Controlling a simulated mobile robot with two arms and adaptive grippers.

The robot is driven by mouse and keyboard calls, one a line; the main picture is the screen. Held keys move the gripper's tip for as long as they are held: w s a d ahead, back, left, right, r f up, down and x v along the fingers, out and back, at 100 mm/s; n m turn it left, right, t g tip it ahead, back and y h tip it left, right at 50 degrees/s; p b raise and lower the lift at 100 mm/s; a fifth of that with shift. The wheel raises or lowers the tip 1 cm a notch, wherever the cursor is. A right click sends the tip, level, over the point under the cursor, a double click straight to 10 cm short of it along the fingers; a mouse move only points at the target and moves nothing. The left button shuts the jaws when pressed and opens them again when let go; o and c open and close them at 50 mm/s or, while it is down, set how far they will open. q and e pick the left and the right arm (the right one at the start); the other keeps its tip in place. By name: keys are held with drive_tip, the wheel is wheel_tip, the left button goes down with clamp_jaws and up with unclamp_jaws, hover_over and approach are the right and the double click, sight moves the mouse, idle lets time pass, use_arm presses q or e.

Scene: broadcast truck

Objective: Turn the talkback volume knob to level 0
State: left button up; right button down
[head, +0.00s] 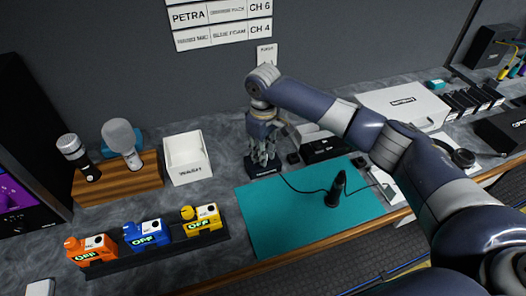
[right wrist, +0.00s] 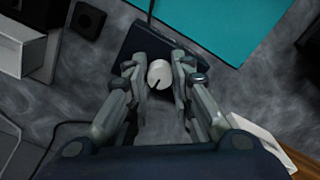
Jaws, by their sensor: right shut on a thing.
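The talkback volume knob (right wrist: 159,71) is a small pale round cap with a dark pointer line, seen from above in the right wrist view. The line points toward the lower left of that view. No level marks can be read. The knob sits on a dark box (right wrist: 137,36), which also shows in the head view (head: 264,172) beside the teal mat. My right gripper (right wrist: 160,74) reaches down from above and is shut on the knob, one finger on each side. In the head view the gripper (head: 264,155) hides the knob. My left gripper is not in view.
The teal mat (head: 285,222) holds an upright black tool (head: 337,190) with a cable. A white bin (head: 187,158), a wooden stand with microphones (head: 117,184) and orange, blue and yellow OFF units (head: 148,233) stand left. A white case (head: 402,104) is behind my arm.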

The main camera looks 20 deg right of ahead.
drive_tip(key=shift+r+n+p, duration=0.15)
drive_tip(key=shift+n+p, duration=0.45)
drive_tip(key=shift+p, duration=0.2)
drive_tip(key=shift+n+p, duration=1.7)
drive_tip(key=shift+n, duration=0.3)
drive_tip(key=n+p, duration=0.1)
drive_tip(key=n, duration=0.1)
drive_tip(key=shift+n, duration=0.4)
drive_tip(key=n+p, duration=0.1)
drive_tip(key=n, duration=0.3)
drive_tip(key=shift+n, duration=0.3)
drive_tip(key=n, duration=0.4)
drive_tip(key=shift+w+n+p, duration=0.1)
drive_tip(key=shift+n+p, duration=0.3)
drive_tip(key=shift+n, duration=0.3)
